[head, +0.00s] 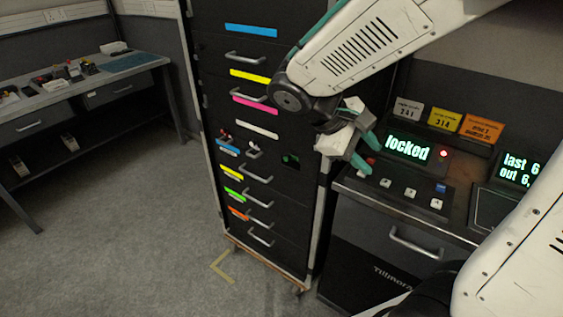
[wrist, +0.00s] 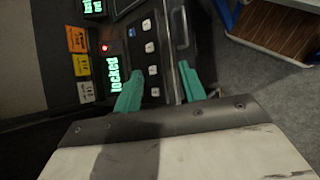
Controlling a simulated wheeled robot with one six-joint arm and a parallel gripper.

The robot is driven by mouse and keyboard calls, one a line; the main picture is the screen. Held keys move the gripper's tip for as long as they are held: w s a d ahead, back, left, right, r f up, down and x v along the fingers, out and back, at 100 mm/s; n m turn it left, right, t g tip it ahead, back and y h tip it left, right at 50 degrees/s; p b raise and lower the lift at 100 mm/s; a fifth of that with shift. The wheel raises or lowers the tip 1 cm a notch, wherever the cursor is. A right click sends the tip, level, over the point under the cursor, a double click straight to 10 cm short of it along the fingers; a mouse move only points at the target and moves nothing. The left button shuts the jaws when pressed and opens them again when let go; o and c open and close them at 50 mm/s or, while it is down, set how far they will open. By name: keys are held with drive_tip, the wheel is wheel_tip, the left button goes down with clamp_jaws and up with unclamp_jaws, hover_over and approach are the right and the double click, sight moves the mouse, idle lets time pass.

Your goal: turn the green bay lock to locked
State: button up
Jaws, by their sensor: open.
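The black drawer cabinet (head: 262,190) stands left of the console. A small dark fitting with a green mark (head: 290,160) is on its front, but I cannot tell whether it is the green bay lock or how it is turned. A green label (head: 234,194) is on a lower drawer. My gripper (head: 366,156) is open and empty, with teal fingers over the console's left end. In the wrist view my gripper (wrist: 160,82) points at the button panel. The console display (head: 408,148) reads "locked", beside a lit red light (head: 443,154); the display also shows in the wrist view (wrist: 115,76).
The console panel (head: 405,203) has several white buttons and a blue one. Yellow and orange cards (head: 446,117) stand behind the display. A workbench (head: 95,80) with small items is at the far left. The grey floor (head: 120,240) in front is clear.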

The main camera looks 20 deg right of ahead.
drive_tip(key=w+a+f+n+t+h, duration=0.35)
drive_tip(key=w+f+n+h, duration=0.3)
drive_tip(key=w, duration=0.55)
drive_tip(key=n+t, duration=0.9)
drive_tip(key=n, duration=0.1)
approach(286, 158)
drive_tip(key=shift+m+y, duration=0.25)
drive_tip(key=x, duration=0.8)
drive_tip(key=shift+w+d, duration=0.1)
drive_tip(key=shift+d, duration=0.1)
clamp_jaws()
